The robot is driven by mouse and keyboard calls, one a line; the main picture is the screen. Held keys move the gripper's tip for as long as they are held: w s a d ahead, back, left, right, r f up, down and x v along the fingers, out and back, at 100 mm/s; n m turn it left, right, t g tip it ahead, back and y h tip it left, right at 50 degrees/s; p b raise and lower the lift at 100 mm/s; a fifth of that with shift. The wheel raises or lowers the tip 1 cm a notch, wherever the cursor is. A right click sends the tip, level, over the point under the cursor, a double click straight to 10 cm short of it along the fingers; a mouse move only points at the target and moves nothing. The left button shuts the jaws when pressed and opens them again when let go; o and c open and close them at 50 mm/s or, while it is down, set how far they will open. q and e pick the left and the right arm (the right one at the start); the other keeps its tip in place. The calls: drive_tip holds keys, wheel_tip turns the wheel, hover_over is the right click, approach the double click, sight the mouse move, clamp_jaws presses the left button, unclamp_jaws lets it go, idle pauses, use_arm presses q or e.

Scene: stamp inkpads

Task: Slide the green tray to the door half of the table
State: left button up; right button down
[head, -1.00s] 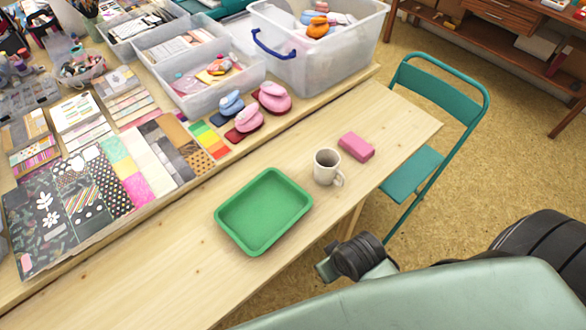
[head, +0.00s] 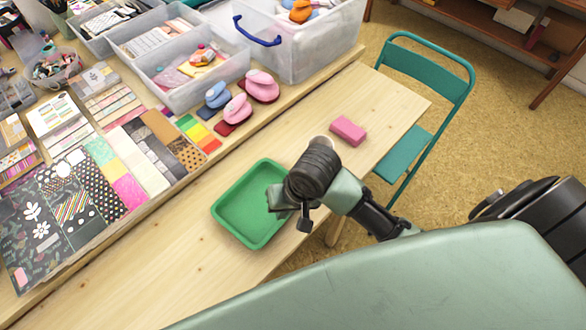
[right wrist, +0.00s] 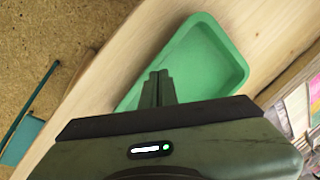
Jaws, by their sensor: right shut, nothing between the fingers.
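The green tray (head: 238,208) lies on the wooden table near its front edge, and it looks empty where it shows. My right gripper (head: 280,204) covers the tray's right side in the head view. In the right wrist view the gripper's fingers (right wrist: 158,84) are together with nothing between them, and the tray (right wrist: 205,55) lies beyond and around their tips. I cannot tell whether the fingers touch the tray. My left gripper is not in view.
My right arm hides most of the mug. A pink block (head: 348,130) lies to the right on the table (head: 385,100). A teal chair (head: 405,155) stands at the table's right end. Stamps, papers and clear bins (head: 195,95) fill the back. Bare wood lies left of the tray.

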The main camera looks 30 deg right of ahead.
drive_tip(key=w+d+m, duration=0.1)
drive_tip(key=w, duration=0.1)
drive_tip(key=w+r+m, duration=0.1)
drive_tip(key=w+m, duration=0.1)
drive_tip(key=w+d+r+m+g+h, duration=0.1)
drive_tip(key=w, duration=0.1)
drive_tip(key=shift+w+d+r+m, duration=0.15)
drive_tip(key=shift+w+d+m, duration=0.15)
drive_tip(key=shift+m, duration=0.1)
drive_tip(key=w+d+r+m+g+h, duration=0.1)
drive_tip(key=w+d+r+m, duration=0.3)
drive_tip(key=w+d+m, duration=0.15)
drive_tip(key=shift+m, duration=0.25)
drive_tip(key=f, duration=1)
drive_tip(key=shift+s+d, duration=0.1)
drive_tip(key=shift+s, duration=0.25)
